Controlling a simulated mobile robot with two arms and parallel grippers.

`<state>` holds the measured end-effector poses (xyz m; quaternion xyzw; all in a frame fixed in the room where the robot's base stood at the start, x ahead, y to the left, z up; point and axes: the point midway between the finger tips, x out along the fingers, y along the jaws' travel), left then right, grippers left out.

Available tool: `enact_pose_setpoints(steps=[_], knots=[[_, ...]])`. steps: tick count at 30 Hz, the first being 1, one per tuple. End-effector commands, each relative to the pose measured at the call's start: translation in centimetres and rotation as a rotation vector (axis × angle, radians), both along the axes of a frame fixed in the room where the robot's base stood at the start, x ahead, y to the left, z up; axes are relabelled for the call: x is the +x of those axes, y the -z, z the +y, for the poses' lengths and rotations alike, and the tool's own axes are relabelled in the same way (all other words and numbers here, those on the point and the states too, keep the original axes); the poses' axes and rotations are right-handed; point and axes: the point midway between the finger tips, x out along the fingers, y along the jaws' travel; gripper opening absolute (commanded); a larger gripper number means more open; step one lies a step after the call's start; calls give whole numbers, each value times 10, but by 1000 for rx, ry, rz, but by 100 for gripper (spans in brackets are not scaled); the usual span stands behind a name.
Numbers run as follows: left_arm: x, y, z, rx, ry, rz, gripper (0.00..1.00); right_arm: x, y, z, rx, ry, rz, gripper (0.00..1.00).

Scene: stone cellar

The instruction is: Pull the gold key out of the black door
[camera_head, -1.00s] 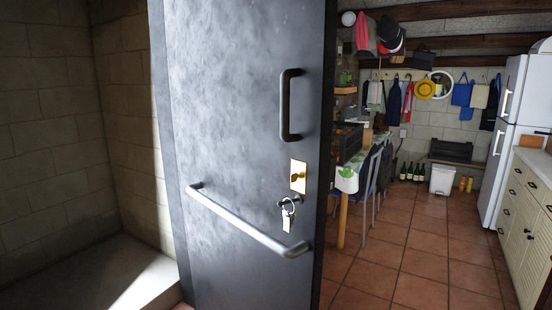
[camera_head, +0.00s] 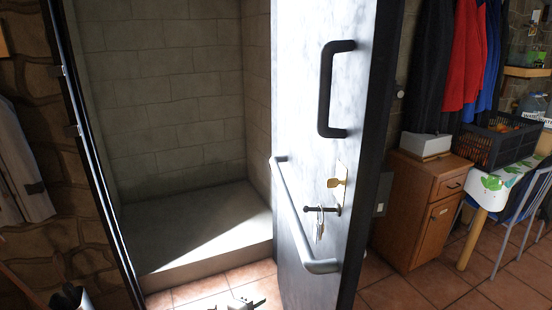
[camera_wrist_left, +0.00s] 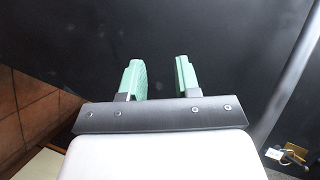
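The black door (camera_head: 305,110) stands open in the middle of the head view, its face brightly lit. The gold key (camera_head: 334,183) sits in the gold lock plate on it. In the left wrist view the key (camera_wrist_left: 295,150) is small, at the lower right corner. A silver key with a tag (camera_head: 320,222) hangs from a second lock just below. My left gripper (camera_wrist_left: 160,78) is open and empty, well apart from the gold key. Small grey-green gripper parts show at the head view's bottom edge; I cannot tell which arm they belong to. My right gripper is not clearly visible.
A grey push bar (camera_head: 296,215) crosses the door left of the locks, and a black pull handle (camera_head: 326,90) is above them. A stone step (camera_head: 190,235) lies behind the doorway. A wooden cabinet (camera_head: 425,210) and a table with a crate (camera_head: 500,140) stand right.

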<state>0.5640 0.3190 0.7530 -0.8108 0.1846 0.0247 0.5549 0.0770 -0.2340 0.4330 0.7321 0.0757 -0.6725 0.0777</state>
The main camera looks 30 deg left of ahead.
Motion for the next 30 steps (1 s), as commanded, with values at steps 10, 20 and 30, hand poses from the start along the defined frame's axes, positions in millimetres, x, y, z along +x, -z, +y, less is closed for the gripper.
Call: enact_pose_setpoints(steps=[10,20,30], knots=[[57,-279,-38,579,516,-623,32,-1,-22,5,6,1,2,58],[-4,-461,-68,1425,963,-1019,32,4,-42,-4,-4,4,-7,58],[-16,-482,-80,1677,1061,-1049,32,4,-53,-4,-5,4,-8,58]])
